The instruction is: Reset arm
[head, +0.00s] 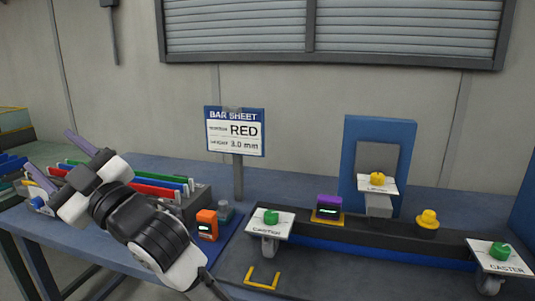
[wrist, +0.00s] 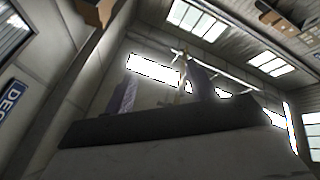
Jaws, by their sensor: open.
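My gripper (head: 50,150) is raised at the left in the head view, in front of the rack of coloured bars, with its fingers pointing up and to the left. The two fingers stand apart and nothing shows between them. In the wrist view my gripper (wrist: 163,82) also shows two separated fingers, with only the ceiling, windows and wall behind them. My arm hides part of the rack and the bench's left side.
A rack (head: 198,199) holds green, blue, red and white bars. A sign (head: 235,131) reads "BAR SHEET", "RED", "3.0 mm". Two caster plates (head: 268,225) (head: 499,256) with green knobs, a yellow-knobbed plate (head: 377,183), an orange device (head: 207,224) and a purple-topped device (head: 328,208) occupy the bench.

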